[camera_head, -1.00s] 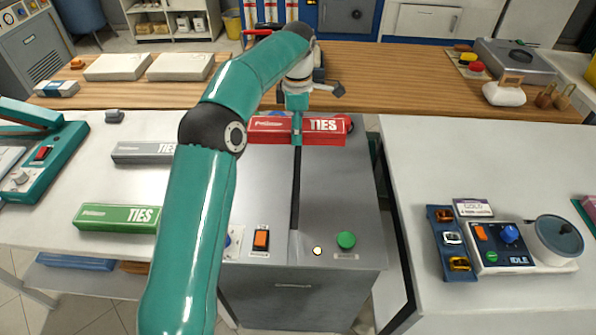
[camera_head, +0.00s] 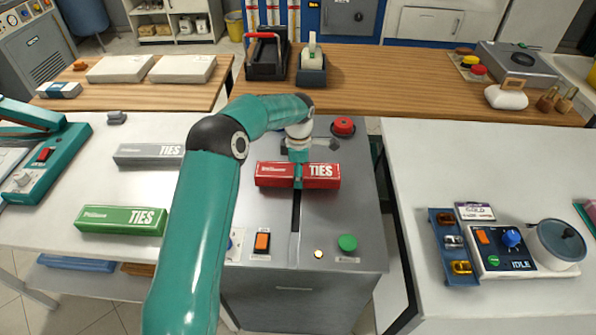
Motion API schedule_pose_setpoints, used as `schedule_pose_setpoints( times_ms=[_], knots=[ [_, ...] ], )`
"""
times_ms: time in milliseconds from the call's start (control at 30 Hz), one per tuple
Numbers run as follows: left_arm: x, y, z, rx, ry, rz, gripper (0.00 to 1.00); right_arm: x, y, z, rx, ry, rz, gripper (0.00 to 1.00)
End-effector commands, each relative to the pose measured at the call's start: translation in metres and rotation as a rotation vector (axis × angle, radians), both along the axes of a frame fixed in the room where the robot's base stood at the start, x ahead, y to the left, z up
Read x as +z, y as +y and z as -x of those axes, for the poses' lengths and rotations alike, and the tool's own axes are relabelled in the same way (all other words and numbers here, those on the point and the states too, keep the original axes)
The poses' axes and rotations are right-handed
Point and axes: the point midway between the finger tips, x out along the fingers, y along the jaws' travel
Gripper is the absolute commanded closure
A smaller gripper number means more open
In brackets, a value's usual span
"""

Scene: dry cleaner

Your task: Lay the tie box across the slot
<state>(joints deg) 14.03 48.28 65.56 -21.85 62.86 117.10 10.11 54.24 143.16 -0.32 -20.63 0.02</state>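The red tie box (camera_head: 270,174), lettered TIES, lies crosswise over the dark slot (camera_head: 295,217) in the grey metal machine top (camera_head: 335,215). One end sits on each side of the slot. My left gripper (camera_head: 298,172) is above the box, with a finger down its front face, and is shut on its middle. Whether the box touches the metal or hangs just above it I cannot tell. The slot behind the box is hidden by the box and gripper. My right gripper is not in view.
A green tie box (camera_head: 121,220) and a grey tie box (camera_head: 148,154) lie on the white table at left. A red button (camera_head: 343,127), a green button (camera_head: 347,243) and an orange switch (camera_head: 262,242) stand on the machine top.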

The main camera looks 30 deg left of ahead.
Motion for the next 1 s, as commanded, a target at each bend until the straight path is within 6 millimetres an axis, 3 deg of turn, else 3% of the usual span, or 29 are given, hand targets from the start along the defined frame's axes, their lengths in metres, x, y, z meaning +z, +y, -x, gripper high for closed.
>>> schedule_pose_setpoints(
  times_ms=[567, 600, 733, 1000],
  knots=[
    [-0.012, 0.000, 0.000, 0.000, 0.000, 0.000, 0.70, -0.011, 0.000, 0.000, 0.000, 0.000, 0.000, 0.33],
    [-0.012, 0.000, 0.000, -0.001, 0.000, 0.000, 0.30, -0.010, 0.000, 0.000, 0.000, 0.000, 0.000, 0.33],
    [-0.011, 0.000, 0.000, -0.001, 0.001, 0.000, 0.09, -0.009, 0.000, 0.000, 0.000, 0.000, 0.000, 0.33],
    [-0.011, 0.000, 0.000, -0.001, 0.000, 0.000, 0.07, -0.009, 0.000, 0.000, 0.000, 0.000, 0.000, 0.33]
  ],
)
